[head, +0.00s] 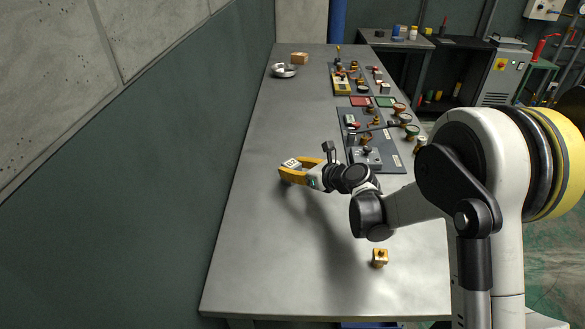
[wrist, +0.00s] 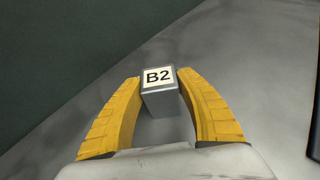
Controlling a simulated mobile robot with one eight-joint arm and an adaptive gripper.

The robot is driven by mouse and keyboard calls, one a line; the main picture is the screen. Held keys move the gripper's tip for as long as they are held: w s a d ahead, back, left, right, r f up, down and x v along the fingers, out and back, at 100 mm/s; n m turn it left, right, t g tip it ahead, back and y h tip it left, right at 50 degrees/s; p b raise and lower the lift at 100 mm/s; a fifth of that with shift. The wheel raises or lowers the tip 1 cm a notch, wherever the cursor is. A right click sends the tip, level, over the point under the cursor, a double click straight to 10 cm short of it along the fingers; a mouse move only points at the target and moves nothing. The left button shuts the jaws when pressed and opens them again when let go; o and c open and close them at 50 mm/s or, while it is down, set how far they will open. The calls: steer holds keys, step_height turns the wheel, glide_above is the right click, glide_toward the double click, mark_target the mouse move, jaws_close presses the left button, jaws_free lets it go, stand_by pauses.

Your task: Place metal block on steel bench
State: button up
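The metal block (wrist: 159,88) is a grey box with a white "B2" label on top. In the head view the metal block (head: 291,163) is at the tips of my gripper, over the left middle of the steel bench (head: 265,250). My gripper (head: 293,172) has yellow fingers, one on each side of the block. In the wrist view my gripper (wrist: 158,82) has its fingertips close against the block's two sides and looks shut on it. I cannot tell whether the block's underside touches the bench; the fingers and the view angle hide it.
A small brass piece (head: 379,257) sits on the near right of the bench. A panel with knobs and fittings (head: 370,140) lies along the right edge. A metal bowl (head: 284,70) and a brown box (head: 300,58) are at the far end. A green wall (head: 150,190) borders the left.

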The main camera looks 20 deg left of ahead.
steer(key=shift+o, duration=1.1)
steer(key=shift+r, duration=0.25)
steer(key=p+v, duration=0.3)
steer(key=v, duration=0.9)
steer(key=shift+p, duration=0.4)
